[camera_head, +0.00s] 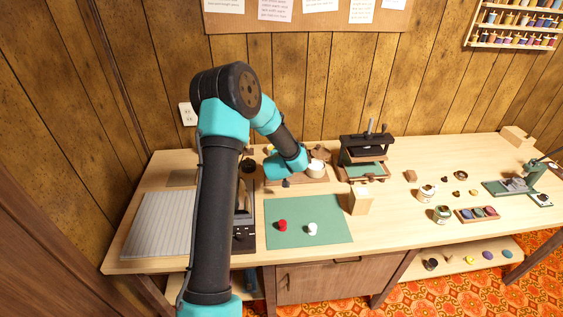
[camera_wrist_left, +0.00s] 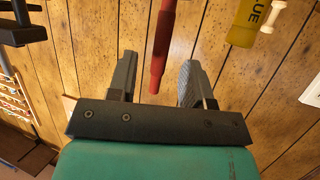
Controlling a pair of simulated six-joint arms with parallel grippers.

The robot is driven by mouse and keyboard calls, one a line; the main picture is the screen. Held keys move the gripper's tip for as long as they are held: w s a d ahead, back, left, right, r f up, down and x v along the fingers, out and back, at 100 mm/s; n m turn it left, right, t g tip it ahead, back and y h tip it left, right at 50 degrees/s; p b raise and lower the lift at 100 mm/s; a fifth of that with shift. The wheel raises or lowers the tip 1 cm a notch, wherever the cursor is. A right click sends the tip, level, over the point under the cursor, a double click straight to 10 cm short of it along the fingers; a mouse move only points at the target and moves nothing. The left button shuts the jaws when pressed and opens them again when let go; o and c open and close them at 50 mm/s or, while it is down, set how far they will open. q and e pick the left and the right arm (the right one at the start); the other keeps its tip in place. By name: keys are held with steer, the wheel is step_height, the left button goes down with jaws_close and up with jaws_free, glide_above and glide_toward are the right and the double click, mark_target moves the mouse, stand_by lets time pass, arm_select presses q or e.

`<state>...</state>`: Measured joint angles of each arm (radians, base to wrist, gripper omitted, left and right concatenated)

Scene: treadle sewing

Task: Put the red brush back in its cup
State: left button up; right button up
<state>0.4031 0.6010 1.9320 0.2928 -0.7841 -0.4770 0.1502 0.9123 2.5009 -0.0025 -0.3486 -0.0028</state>
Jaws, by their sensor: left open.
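The red brush (camera_wrist_left: 163,45) shows in the left wrist view as a long red rod. Its near end lies between the two spread fingers of my left gripper (camera_wrist_left: 155,82), with a gap on either side. The gripper is open and not closed on it. In the head view my left arm reaches over the table, and its turquoise wrist hides most of the gripper and the red brush. A white round pot (camera_head: 316,169) stands just right of the wrist; I cannot tell whether it is the brush's cup. My right gripper is not in view.
A yellow glue bottle (camera_wrist_left: 248,22) shows close beside the brush in the wrist view. A black press (camera_head: 366,152) and a wooden block (camera_head: 360,200) stand right of the wrist. The green mat (camera_head: 335,212) bears a small red and a small white piece.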

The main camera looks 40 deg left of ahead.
arm_select(q)
steer(key=v, duration=1.2)
stand_by(0.6)
steer(key=x, duration=1.5)
steer(key=shift+w+a+f, duration=0.1)
steer(key=shift+w, duration=0.1)
steer(key=shift+s, duration=0.1)
steer(key=v, duration=1.5)
steer(key=x, duration=1.7)
step_height(320, 180, up, 8)
